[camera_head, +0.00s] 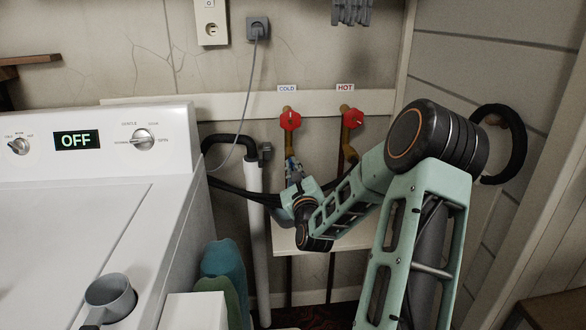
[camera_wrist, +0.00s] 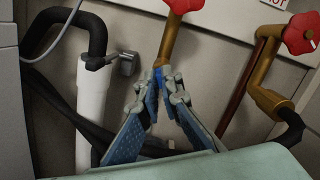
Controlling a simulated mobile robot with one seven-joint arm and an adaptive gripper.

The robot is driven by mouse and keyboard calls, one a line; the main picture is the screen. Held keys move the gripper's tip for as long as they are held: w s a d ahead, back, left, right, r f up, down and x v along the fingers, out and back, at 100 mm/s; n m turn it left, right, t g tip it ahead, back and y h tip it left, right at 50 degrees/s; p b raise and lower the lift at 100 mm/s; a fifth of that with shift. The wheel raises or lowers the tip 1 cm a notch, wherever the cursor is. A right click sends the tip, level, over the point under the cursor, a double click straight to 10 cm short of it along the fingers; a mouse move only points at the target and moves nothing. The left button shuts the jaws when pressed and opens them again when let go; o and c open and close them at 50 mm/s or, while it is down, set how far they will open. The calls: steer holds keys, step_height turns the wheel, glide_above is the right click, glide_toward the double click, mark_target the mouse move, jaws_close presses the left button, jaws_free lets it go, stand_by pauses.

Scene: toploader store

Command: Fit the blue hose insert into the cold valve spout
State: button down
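The cold valve has a red handle (camera_head: 290,120) under the COLD label, and its brass spout (camera_wrist: 168,48) points down in the wrist view. A small blue piece, which looks like the blue hose insert (camera_wrist: 158,75), sits between my fingertips at the spout's lower end. My gripper (camera_wrist: 158,88) is closed around it, its two fingers leaning together from below. In the head view, my gripper (camera_head: 291,165) is right under the cold valve. The fingers hide most of the insert, and I cannot tell how deep it sits in the spout.
The hot valve (camera_head: 352,117) is to the right, with a black hose (camera_wrist: 290,130) on its spout. A white standpipe (camera_wrist: 91,110) with a black drain hose (camera_wrist: 70,20) stands left. Dark hoses run behind my fingers. The washer (camera_head: 90,220) fills the left.

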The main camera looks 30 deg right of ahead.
steer(key=shift+x, duration=1.15)
steer(key=c, duration=2.1)
jaws_free()
steer(key=shift+f, duration=0.1)
steer(key=shift+s, duration=0.1)
steer(key=v, duration=1.2)
